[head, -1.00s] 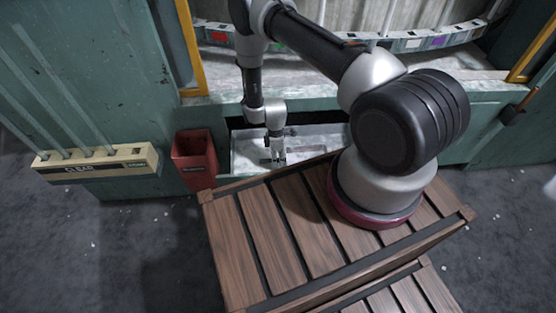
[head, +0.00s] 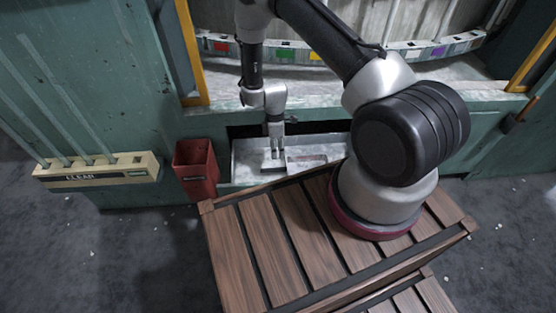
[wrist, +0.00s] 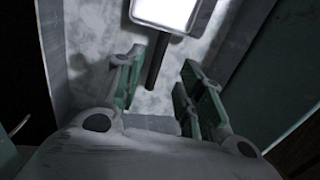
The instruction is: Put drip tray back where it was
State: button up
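A small pale tray with a raised rim, which looks like the drip tray (head: 306,162), lies in a shallow grey-white recess (head: 245,166) low in the green cabinet. In the wrist view the bright tray (wrist: 168,12) shows at the top edge, partly cut off. A dark bar like a handle (wrist: 157,60) runs from it towards my gripper. My gripper (head: 277,152) points down over the recess, just left of the tray. In the wrist view its green-padded fingers (wrist: 160,88) are apart with nothing held between them. I cannot tell its height above the bar.
A red bin (head: 195,168) stands left of the recess. A cream rack labelled CLEAN (head: 97,171) holds glass tubes further left. My slatted wooden base lies close in front of the recess. A ledge with coloured labels (head: 340,55) runs above. Grey floor is open at left.

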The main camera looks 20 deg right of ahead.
jog(key=w+d+r+m+t, duration=0.1)
jog(key=w+r+m, duration=0.1)
jog(key=r, duration=0.9)
jog(key=w+d+r+m+t, duration=0.1)
jog(key=w+r, duration=0.2)
jog(key=r, duration=0.7)
jog(key=s+d+r+m+t, duration=0.1)
jog(key=s+r+m, duration=0.1)
jog(key=r, duration=0.7)
jog(key=s+d+r+m, duration=0.1)
jog(key=s+r, duration=0.1)
jog(key=r, duration=0.6)
jog(key=s+d+r+m+t, duration=0.2)
jog(key=s+d+r+m, duration=0.15)
jog(key=s+r, duration=0.7)
jog(key=s+d+r+m+t, duration=0.1)
jog(key=s+d+r+m, duration=0.2)
jog(key=s, duration=1.1)
notch_tip(320, 180, up, 5)
jog(key=shift+f+m+t, duration=0.15)
jog(key=shift+m+t, duration=0.15)
jog(key=shift+m, duration=0.85)
jog(key=shift+s, duration=0.1)
